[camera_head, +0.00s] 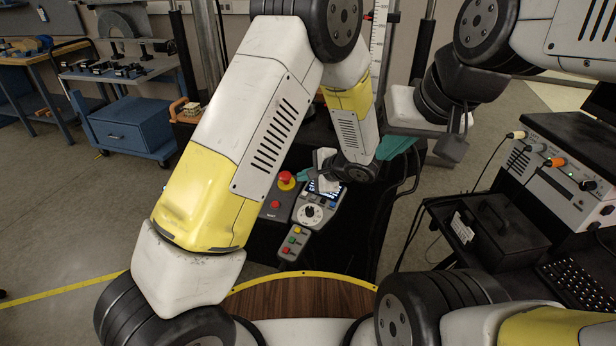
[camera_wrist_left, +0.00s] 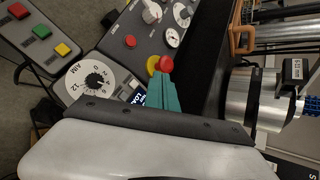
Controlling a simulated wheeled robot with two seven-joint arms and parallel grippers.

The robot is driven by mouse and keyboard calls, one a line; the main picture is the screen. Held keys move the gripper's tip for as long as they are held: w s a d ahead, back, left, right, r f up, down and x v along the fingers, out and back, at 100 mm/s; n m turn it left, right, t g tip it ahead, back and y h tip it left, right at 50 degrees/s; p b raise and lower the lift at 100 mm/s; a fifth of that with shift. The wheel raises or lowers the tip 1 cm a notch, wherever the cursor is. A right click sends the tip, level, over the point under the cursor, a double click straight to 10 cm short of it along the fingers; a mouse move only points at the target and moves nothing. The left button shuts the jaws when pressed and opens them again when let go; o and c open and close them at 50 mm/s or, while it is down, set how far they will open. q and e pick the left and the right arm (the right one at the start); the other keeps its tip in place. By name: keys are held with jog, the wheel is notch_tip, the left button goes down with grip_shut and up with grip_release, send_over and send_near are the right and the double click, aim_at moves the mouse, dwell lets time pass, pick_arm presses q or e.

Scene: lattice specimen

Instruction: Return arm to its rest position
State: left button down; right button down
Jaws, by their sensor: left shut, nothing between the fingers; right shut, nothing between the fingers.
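My left arm comes in from the left, rises across the head view and bends down to my left gripper (camera_head: 303,176). Its teal fingers are shut and empty, over the dark control panel near the red emergency button (camera_head: 286,180). In the left wrist view the shut teal fingers (camera_wrist_left: 168,92) point toward that red button (camera_wrist_left: 166,63), and I cannot tell whether they touch anything. My right gripper (camera_head: 392,147) hangs at the upper middle right with teal fingers shut and empty. The right arm's links fill the upper right corner.
A panel with a round dial (camera_head: 310,212) and a pendant with coloured buttons (camera_head: 292,243) lie below my left gripper. A test frame column (camera_head: 378,40) stands behind. An instrument cart (camera_head: 560,170) is at right, a blue cabinet (camera_head: 128,128) at left. Floor at left is clear.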

pick_arm(q)
jog(key=s+a+r+n+g+h, duration=0.1)
jog(key=s+a+r+n+g, duration=0.1)
jog(key=s+a+r+n, duration=0.4)
jog(key=s+a+r+n+g+h, duration=0.1)
jog(key=s+a+r+n+g, duration=0.15)
jog(key=a+r, duration=0.5)
jog(key=s+r+n+t+h, duration=0.1)
jog(key=s+r+n+h, duration=0.1)
jog(key=s+r, duration=0.3)
jog(key=s+a+r+n+t+h, duration=0.1)
jog(key=s+r+n+h, duration=0.2)
jog(key=s, duration=0.8)
notch_tip(320, 180, up, 3)
jog(key=shift+s+a+r+n+t+h, duration=0.2)
jog(key=shift+a+n+t+h, duration=0.15)
jog(key=shift+h, duration=0.65)
